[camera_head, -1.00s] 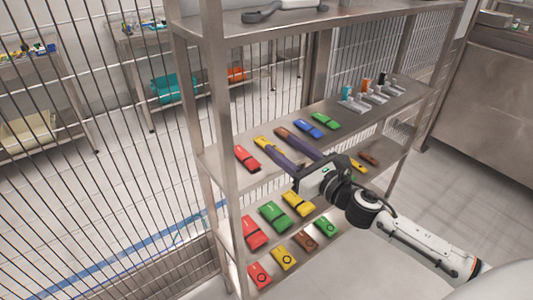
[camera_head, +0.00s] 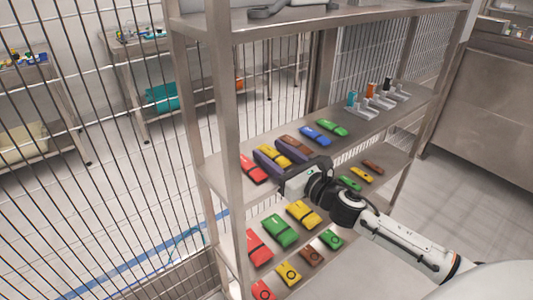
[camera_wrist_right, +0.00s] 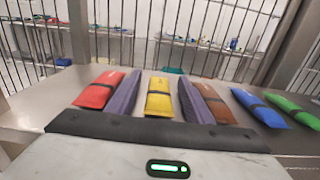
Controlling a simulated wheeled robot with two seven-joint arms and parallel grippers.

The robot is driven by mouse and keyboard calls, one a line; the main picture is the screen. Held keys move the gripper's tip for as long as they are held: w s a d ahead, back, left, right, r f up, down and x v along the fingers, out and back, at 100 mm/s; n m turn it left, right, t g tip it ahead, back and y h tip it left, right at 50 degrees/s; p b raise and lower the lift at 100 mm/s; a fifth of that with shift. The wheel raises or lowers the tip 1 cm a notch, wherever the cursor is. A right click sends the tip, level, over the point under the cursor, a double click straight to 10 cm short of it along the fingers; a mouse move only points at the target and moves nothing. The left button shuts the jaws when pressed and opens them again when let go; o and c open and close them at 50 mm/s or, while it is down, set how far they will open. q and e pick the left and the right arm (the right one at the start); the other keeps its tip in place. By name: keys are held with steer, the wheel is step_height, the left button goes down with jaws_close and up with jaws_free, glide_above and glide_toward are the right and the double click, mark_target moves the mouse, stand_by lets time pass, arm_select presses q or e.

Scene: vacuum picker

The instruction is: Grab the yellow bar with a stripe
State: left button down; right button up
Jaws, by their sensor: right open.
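A yellow bar with a dark stripe (camera_head: 274,154) lies on the upper middle shelf (camera_head: 345,133), between a red bar and a brown bar. My right gripper (camera_head: 268,147) is open, with its two purple fingers on either side of this bar. In the right wrist view the yellow bar (camera_wrist_right: 159,98) sits between the fingers (camera_wrist_right: 154,88), with a visible gap to each. The near end of the bar is partly hidden by the gripper. My left gripper is not in view.
A red bar (camera_wrist_right: 100,91) lies just outside one finger and a brown bar (camera_wrist_right: 206,98) just outside the other. Blue (camera_head: 316,136) and green (camera_head: 332,128) bars lie farther along. Shelf posts and a wire fence stand close. Lower shelves hold more bars, including another striped yellow one (camera_head: 303,214).

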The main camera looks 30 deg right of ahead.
steer(key=shift+s, duration=0.15)
steer(key=c, duration=1.1)
steer(key=shift+r, duration=0.1)
